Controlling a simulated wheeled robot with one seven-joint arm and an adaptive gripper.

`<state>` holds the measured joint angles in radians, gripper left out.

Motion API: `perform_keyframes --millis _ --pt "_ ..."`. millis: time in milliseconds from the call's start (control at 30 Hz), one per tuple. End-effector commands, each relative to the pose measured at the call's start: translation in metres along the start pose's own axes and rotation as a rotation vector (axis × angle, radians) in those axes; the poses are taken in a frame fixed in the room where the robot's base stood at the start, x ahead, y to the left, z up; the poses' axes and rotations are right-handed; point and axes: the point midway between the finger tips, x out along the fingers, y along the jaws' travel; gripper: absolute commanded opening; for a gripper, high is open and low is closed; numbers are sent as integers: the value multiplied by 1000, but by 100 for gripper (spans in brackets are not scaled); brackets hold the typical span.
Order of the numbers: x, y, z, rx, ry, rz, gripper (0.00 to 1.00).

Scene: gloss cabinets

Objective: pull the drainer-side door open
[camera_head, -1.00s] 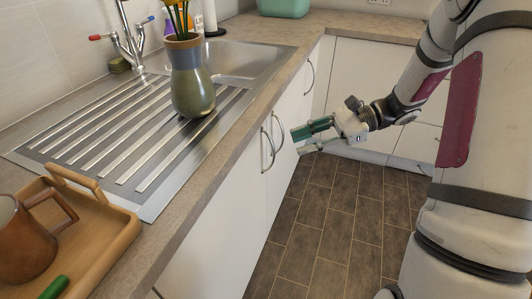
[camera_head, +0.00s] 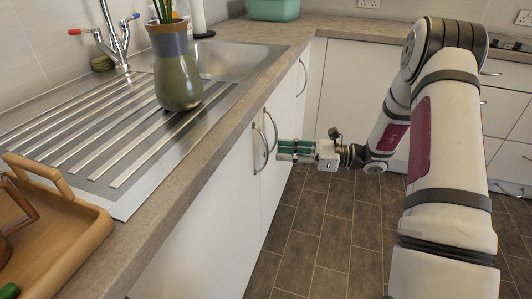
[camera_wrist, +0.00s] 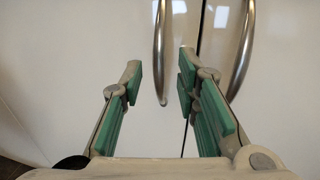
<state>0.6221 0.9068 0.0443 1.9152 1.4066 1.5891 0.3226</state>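The drainer-side door (camera_head: 205,230) is a white gloss door under the ribbed drainer (camera_head: 95,140), and it is closed. Its curved metal handle (camera_head: 265,150) is the nearer of two neighbouring handles. In the wrist view this handle (camera_wrist: 161,50) is the left one, and it appears between my fingers. My gripper (camera_head: 281,151) is open, its green-padded fingers pointing at the door front close to the handles. In the wrist view its fingertips (camera_wrist: 158,80) lie on either side of the handle's lower part. I cannot tell whether they touch it.
The neighbouring door's handle (camera_wrist: 243,50) is just right of my right finger. A vase (camera_head: 176,75) stands on the drainer, and a wooden tray (camera_head: 85,235) sits on the near worktop (camera_head: 165,215). The tiled floor (camera_head: 320,230) before the doors is clear.

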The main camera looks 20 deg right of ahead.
Motion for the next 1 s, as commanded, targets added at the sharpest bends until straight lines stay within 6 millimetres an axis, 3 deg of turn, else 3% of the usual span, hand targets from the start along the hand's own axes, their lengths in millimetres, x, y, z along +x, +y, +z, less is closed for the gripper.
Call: perform_keyframes --millis 100,300,733,867,1000 --pt "24 1 0 -2 0 5 29" --pt "48 0 0 -1 0 2 29" --pt "57 0 0 -1 1 1 29" --pt "57 0 0 -1 1 1 2" --pt "57 0 0 -1 0 1 0"
